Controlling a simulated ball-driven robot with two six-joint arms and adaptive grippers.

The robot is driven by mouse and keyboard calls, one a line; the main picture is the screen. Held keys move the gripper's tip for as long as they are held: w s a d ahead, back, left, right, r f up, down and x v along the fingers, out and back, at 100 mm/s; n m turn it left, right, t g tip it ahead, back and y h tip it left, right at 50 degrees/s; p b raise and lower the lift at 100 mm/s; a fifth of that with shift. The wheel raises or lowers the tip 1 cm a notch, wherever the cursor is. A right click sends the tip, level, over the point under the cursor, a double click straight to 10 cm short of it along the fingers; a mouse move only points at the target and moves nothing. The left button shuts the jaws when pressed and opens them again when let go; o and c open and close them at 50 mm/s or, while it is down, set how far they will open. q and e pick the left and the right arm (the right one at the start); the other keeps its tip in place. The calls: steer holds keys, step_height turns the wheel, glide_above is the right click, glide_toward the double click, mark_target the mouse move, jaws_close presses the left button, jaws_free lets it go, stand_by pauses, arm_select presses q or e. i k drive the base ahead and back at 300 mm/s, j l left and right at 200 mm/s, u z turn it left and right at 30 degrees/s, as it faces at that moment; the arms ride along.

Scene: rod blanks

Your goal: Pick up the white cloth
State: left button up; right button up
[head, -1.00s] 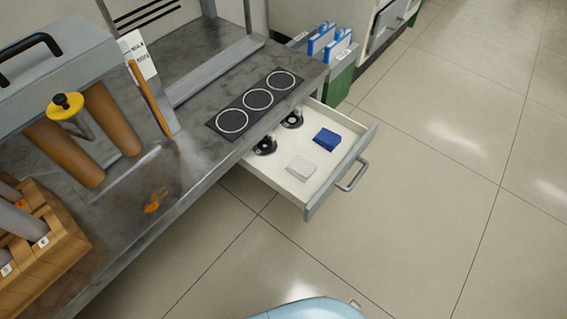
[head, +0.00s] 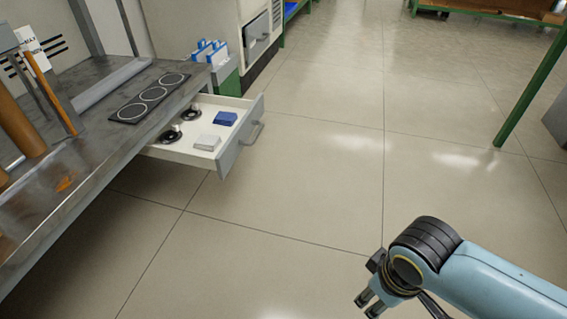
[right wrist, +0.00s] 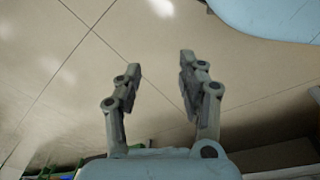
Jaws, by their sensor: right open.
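The white cloth (head: 207,142) lies folded in the open drawer (head: 238,150), near the drawer's front left part. A folded blue cloth (head: 226,118) lies beside it. My right gripper (head: 367,302) is low at the right of the head view, over the floor and well apart from the drawer. In the right wrist view its two fingers (right wrist: 158,80) are spread with nothing between them. My left gripper is in neither view.
Two dark round items, one of them here (head: 170,135), sit at the back of the drawer. A black mat with several rings (head: 153,94) lies on the metal bench (head: 95,125) above. A green post (head: 530,85) stands at the right. The floor between is clear.

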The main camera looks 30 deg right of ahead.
mark_target(207, 143)
steer(key=i+l+u, duration=0.15)
steer(key=i+l, duration=0.15)
steer(key=i+l+u, duration=0.1)
steer(key=i+l, duration=0.15)
steer(key=i+l+u, duration=0.15)
steer(key=l, duration=0.3)
steer(key=i+l+u, duration=0.15)
steer(key=i+l, duration=0.2)
steer(key=i+l+u, duration=0.1)
steer(key=i+l, duration=0.15)
steer(key=l, duration=0.2)
